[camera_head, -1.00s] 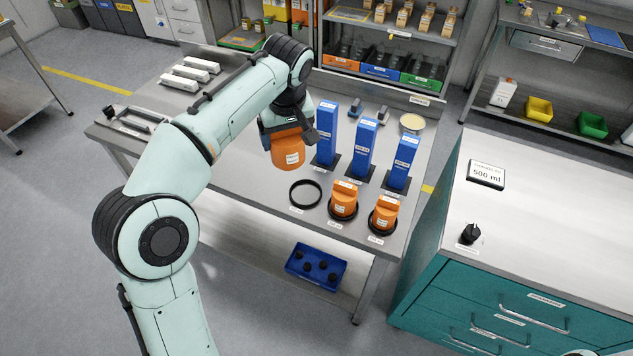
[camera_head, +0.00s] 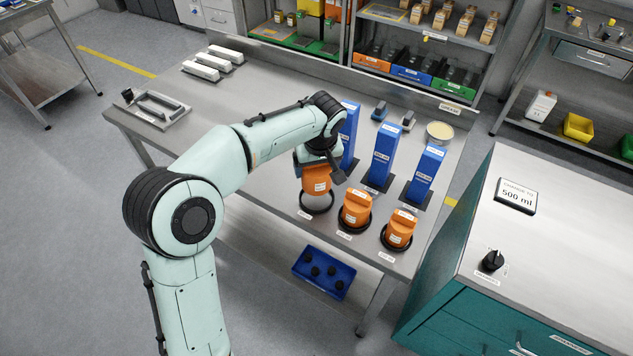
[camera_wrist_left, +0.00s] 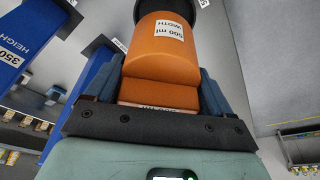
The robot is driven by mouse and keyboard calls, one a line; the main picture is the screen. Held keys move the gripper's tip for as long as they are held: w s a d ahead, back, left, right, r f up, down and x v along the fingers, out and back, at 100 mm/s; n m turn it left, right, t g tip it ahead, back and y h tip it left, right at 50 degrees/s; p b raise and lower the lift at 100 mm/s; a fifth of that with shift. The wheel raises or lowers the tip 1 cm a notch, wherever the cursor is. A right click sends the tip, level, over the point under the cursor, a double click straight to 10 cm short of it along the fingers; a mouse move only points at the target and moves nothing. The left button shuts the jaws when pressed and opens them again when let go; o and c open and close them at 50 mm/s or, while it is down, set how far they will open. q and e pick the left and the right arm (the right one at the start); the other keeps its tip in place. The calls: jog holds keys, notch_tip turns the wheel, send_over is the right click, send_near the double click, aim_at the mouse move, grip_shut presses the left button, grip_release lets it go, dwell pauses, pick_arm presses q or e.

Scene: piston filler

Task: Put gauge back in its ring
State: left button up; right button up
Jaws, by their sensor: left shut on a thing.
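My left gripper (camera_head: 317,166) is shut on an orange gauge (camera_head: 316,183), labelled 500 ml WIDTH in the left wrist view (camera_wrist_left: 155,45). The gauge is upright over the leftmost black ring (camera_head: 318,211) at the table's front edge. Its lower end overlaps the ring's far part in the head view, and the dark ring shows at its end in the wrist view (camera_wrist_left: 205,12). I cannot tell whether it is just above the ring or inside it. My right gripper is not in view.
Two more orange gauges, a middle one (camera_head: 356,207) and a right one (camera_head: 399,228), sit in black rings to the right. Blue height blocks (camera_head: 383,157) stand close behind. A blue bin (camera_head: 323,272) is below the table (camera_head: 250,190).

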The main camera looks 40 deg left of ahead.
aim_at(320, 175)
pick_arm(q)
jog(key=shift+f, duration=2.7)
jog(key=shift+f+b, duration=0.15)
jog(key=shift+b, duration=0.25)
jog(key=o, duration=1.1)
jog(key=shift+o, duration=0.2)
jog(key=shift+r, duration=0.2)
jog(key=p+v, duration=0.1)
jog(key=v, duration=1.1)
